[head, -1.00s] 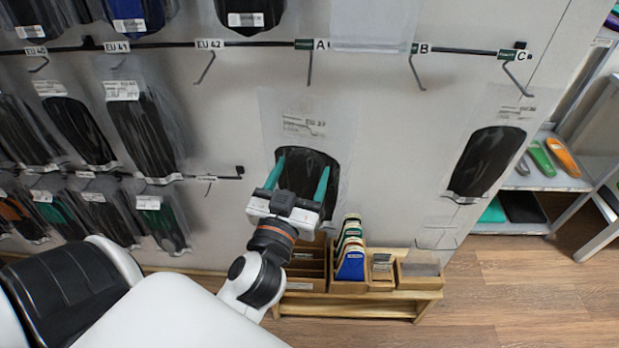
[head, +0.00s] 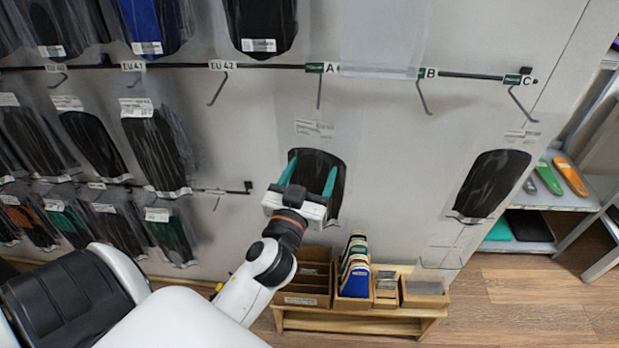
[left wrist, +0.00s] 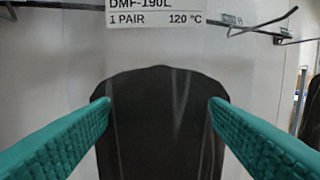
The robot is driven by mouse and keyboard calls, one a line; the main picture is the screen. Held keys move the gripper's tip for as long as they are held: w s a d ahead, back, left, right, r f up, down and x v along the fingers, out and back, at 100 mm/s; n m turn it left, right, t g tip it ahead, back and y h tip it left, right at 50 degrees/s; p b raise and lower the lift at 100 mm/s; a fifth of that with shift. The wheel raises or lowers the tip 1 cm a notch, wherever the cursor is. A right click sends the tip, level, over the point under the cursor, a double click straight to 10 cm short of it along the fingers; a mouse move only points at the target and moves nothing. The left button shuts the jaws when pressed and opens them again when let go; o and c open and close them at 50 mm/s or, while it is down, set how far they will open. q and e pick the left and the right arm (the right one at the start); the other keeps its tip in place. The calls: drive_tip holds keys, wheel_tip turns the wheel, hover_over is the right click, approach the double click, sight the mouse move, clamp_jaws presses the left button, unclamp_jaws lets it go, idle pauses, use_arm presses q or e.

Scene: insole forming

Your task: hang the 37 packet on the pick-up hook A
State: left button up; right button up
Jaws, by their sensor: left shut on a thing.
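The 37 packet (head: 315,128) is a clear bag with a white label and a black insole. It hangs upright in front of the wall. My left gripper (head: 311,172) is shut on it, with one teal finger on each side of the insole. The left wrist view shows the insole (left wrist: 163,120) between both fingers and the label (left wrist: 155,12) above. Pick-up hook A (head: 319,92) is bare, on the rail just above the packet. The packet's clear top overlaps the hook's lower end in the head view; I cannot tell the depth between them. My right gripper is not visible.
Hook B (head: 423,97) is to the right, with a clear sleeve (head: 385,40) between A and B. A packet (head: 490,185) hangs below hook C (head: 520,100). Several packets hang at left. A wooden bench (head: 345,318) with boxes stands below.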

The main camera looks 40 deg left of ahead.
sight(309, 173)
use_arm(q)
drive_tip(key=shift+w+a, duration=0.55)
drive_tip(key=shift+w, duration=0.35)
drive_tip(key=shift+w+a+f, duration=0.25)
drive_tip(key=shift+w+f, duration=0.2)
drive_tip(key=shift+f, duration=0.05)
drive_tip(key=o, duration=1.4)
drive_tip(key=shift+c, duration=0.2)
drive_tip(key=shift+f, duration=0.1)
